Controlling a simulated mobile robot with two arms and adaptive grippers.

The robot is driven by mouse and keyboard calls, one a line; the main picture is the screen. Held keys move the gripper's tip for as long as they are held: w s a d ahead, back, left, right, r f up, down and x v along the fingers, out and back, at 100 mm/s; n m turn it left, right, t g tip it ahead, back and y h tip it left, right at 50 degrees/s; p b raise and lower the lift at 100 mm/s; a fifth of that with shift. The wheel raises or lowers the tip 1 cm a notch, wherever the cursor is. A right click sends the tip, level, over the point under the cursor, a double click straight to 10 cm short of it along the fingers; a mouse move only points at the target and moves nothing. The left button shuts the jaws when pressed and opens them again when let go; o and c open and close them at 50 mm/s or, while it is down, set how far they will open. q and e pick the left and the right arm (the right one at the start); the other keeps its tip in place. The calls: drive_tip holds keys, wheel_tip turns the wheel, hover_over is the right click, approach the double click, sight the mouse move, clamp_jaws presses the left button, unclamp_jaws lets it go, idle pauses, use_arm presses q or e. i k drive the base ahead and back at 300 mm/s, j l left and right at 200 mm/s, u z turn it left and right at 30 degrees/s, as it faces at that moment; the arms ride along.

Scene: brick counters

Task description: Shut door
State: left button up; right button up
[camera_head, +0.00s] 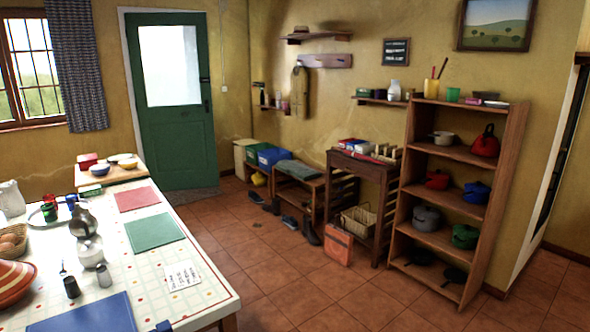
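A green door (180,147) with a bright window pane in its upper half stands in the back wall, left of the middle of the head view. Its dark handle (206,105) is on the right side. A white frame (130,85) runs along its left side and top. The door looks shut or nearly so; I cannot tell from here whether it is latched. Neither of my grippers can be made out in this view.
A long tiled table (200,300) with dishes and placemats fills the lower left. A wooden shelf (405,190) with pots stands at the right. Shoes (290,225) lie by a low bench (300,190). The tiled floor (265,270) between table and furniture is mostly clear.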

sight(179, 145)
drive_tip(key=i+l+z, duration=0.3)
drive_tip(key=i, duration=0.15)
drive_tip(key=i+l+z, duration=0.25)
drive_tip(key=i, duration=0.45)
drive_tip(key=i+j+z, duration=0.1)
drive_tip(key=i+z, duration=0.15)
drive_tip(key=i, duration=0.4)
drive_tip(key=i+u, duration=0.7)
drive_tip(key=i+l+u, duration=0.2)
drive_tip(key=i+u, duration=0.15)
drive_tip(key=i, duration=0.15)
drive_tip(key=i+j+u, duration=0.1)
drive_tip(key=i+u, duration=0.15)
drive_tip(key=i, duration=0.2)
drive_tip(key=i+u, duration=0.25)
drive_tip(key=i, duration=0.2)
drive_tip(key=i+j+z, duration=0.25)
drive_tip(key=i+z, duration=0.2)
drive_tip(key=i+j+z, duration=0.65)
drive_tip(key=j+z, duration=0.2)
drive_tip(key=i+j+z, duration=0.2)
drive_tip(key=j+z, duration=0.2)
drive_tip(key=j, duration=0.35)
drive_tip(key=i+j+z, duration=0.1)
drive_tip(key=j+z, duration=0.3)
drive_tip(key=j, duration=0.4)
drive_tip(key=j+z, duration=0.4)
drive_tip(key=j, duration=0.4)
drive_tip(key=u, duration=0.1)
